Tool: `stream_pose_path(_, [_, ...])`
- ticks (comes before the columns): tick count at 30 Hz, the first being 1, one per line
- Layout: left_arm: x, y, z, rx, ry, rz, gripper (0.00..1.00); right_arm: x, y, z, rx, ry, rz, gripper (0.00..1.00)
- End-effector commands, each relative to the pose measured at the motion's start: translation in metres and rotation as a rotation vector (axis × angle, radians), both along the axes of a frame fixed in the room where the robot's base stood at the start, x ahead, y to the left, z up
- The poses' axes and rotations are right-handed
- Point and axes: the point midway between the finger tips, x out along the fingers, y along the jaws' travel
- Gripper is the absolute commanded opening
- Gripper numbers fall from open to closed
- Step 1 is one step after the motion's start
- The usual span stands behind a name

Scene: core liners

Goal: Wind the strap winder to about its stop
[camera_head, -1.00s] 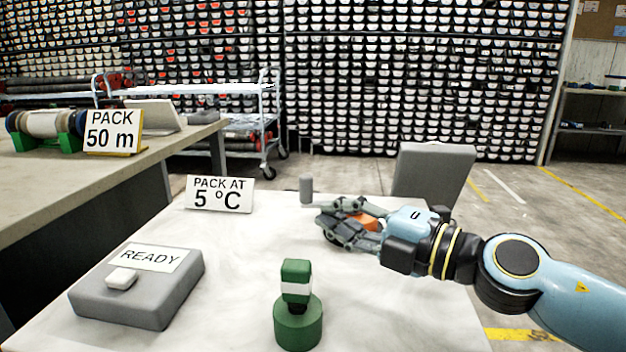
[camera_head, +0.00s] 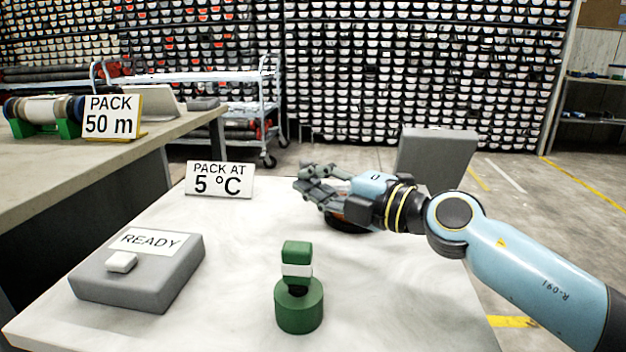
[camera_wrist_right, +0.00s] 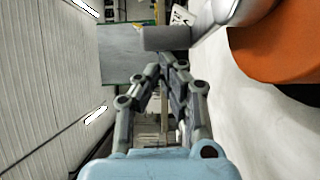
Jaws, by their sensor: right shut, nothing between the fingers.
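The strap winder stands on the white table's far right part. In the head view only its dark round base (camera_head: 347,228) and a sliver of orange show under my right gripper. The right wrist view shows its orange drum (camera_wrist_right: 275,45), a pale crank arm (camera_wrist_right: 222,22) and a grey handle (camera_wrist_right: 167,38). My right gripper (camera_head: 305,182) is shut and empty, above and in front of the winder; it hides the handle in the head view. In the wrist view its fingertips (camera_wrist_right: 166,65) point toward the handle, just short of it in the picture; contact cannot be told. My left gripper is out of view.
On the white table (camera_head: 225,310) are a grey READY box (camera_head: 140,280) with a white button, a green post (camera_head: 298,305) with a white band, and a "PACK AT 5 °C" sign (camera_head: 219,180). A grey panel (camera_head: 437,155) stands behind my right arm. The table's front right is clear.

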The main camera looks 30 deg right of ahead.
Motion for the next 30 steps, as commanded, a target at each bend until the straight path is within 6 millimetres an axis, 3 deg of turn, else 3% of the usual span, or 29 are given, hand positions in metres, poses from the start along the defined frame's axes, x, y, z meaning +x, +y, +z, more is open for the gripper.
stream_pose_path(5, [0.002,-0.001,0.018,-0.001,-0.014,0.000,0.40,0.004,-0.001,0.008,0.007,-0.004,-0.045,0.00])
stream_pose_path(9, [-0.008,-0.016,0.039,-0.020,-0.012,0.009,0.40,0.011,-0.001,0.012,0.010,-0.005,-0.119,0.00])
stream_pose_path(18, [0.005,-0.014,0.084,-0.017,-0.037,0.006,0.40,0.032,-0.004,0.008,0.009,-0.002,-0.366,0.00])
stream_pose_path(30, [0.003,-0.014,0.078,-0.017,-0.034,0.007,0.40,0.054,-0.020,-0.001,0.000,0.001,-0.627,0.00])
